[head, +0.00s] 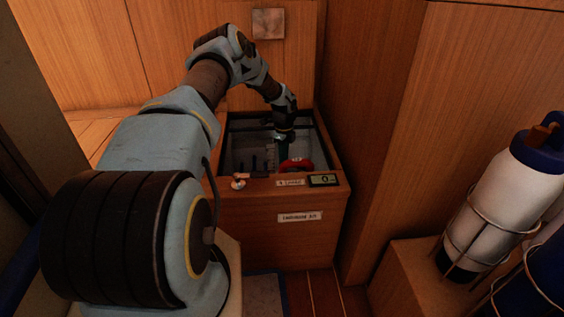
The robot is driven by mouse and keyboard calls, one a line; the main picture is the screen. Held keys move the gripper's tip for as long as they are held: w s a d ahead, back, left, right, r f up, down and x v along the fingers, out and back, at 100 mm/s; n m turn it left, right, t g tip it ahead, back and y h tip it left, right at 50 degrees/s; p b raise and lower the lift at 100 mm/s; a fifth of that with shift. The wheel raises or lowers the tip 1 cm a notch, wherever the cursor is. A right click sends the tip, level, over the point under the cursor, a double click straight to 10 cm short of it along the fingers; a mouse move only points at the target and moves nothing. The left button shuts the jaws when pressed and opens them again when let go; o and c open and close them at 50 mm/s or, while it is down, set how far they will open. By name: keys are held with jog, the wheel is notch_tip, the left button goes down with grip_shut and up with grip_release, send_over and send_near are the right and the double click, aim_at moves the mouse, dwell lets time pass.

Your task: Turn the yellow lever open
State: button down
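I cannot make out a yellow lever in the head view. My arm reaches down into an open wooden box (270,228) with a pale interior. My gripper (284,146) is small and dark at the arm's end, inside the box opening. Its fingers are too small and shadowed to tell whether they are open or shut. A red rounded part (296,165) lies just below and right of the gripper; I cannot tell whether they touch. Several dark upright parts stand inside the box to the left. My arm and the box's front rim hide part of the interior.
A small display (323,180) and a round knob (238,184) sit on the box's front rim. Wooden walls close in behind and to the right. A white bottle with a blue cap (490,213) stands in a wire holder at right. A blue-edged mat lies on the floor in front.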

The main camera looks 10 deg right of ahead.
jog(key=shift+w+d+m+b, duration=0.55)
jog(key=shift+w+m, duration=0.1)
jog(key=shift+m, duration=0.35)
jog(key=c, duration=0.7)
grip_release()
notch_tip(320, 180, up, 11)
jog(key=p, duration=0.3)
jog(key=shift+f, duration=0.1)
jog(key=shift+c, duration=0.3)
